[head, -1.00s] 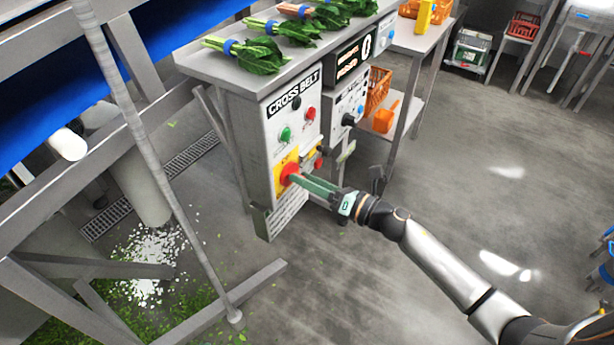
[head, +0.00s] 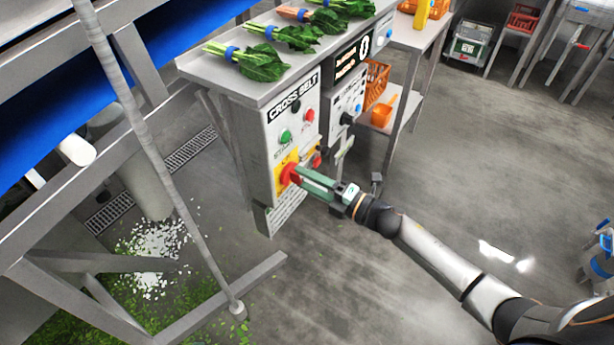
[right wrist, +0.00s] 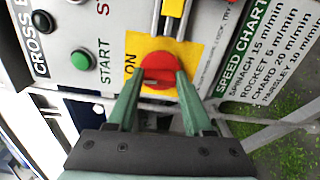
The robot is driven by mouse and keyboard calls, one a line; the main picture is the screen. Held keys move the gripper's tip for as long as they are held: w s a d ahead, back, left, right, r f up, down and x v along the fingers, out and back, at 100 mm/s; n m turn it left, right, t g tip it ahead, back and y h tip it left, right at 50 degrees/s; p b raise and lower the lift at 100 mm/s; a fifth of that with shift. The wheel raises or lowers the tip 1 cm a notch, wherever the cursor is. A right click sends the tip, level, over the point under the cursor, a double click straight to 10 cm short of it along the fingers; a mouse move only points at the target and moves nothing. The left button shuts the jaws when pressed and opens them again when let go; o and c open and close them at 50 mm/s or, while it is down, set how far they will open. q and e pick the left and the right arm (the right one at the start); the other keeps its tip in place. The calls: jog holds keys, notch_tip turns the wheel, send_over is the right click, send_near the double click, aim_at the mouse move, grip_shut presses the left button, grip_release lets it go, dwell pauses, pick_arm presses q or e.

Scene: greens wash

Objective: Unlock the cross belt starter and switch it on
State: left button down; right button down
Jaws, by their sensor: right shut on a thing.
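The cross belt starter (head: 290,122) is a grey box under the steel bench top, labelled CROSS BELT. It has a green START button (head: 285,137), a red button (head: 309,115) and a black knob (head: 295,105). Low on its front is a red rotary switch (head: 289,173) on a yellow plate (head: 282,160). My right gripper (head: 298,174) is shut on this switch. In the right wrist view the red switch (right wrist: 160,70) sits between both fingertips, with ON printed beside it. A yellow piece (right wrist: 172,8) with grey sides shows at the top edge; I cannot tell whether it is a lock.
A second control box (head: 344,105) stands just right of the starter. Bunches of greens (head: 262,62) lie on the bench top (head: 225,75). A slanting grey pole (head: 165,165) and a steel frame stand at left.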

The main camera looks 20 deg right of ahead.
jog(key=shift+f+m, duration=0.1)
jog(key=shift+m, duration=0.5)
jog(key=c, duration=0.7)
grip_release()
jog(key=o, duration=0.4)
jog(key=shift+s, duration=0.1)
jog(key=v, duration=1.2)
jog(key=shift+d, duration=0.2)
jog(key=shift+s, duration=0.1)
